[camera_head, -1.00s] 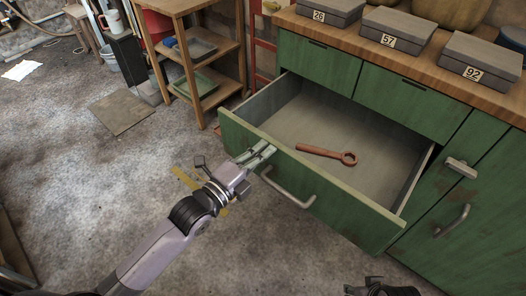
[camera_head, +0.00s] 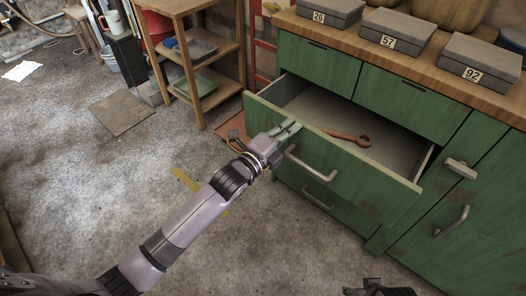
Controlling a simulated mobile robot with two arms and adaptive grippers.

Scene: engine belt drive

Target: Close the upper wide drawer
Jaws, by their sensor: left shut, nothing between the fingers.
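The upper wide drawer (camera_head: 345,172) is green with a metal bar handle (camera_head: 311,165) and is part-way open. A rusty brown wrench (camera_head: 346,136) lies inside it. My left gripper (camera_head: 288,130) is shut and empty at the top edge of the drawer front, left of the handle; it looks to be touching the front, though the exact contact is hard to see. My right gripper (camera_head: 378,287) shows only in part at the bottom edge, and its fingers cannot be made out.
A lower drawer with a handle (camera_head: 319,198) sits below. A cabinet door with a handle (camera_head: 452,221) is at right. Numbered grey boxes (camera_head: 397,29) stand on the wooden worktop (camera_head: 420,65). A wooden shelf (camera_head: 207,67) stands at left. The floor in front is clear.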

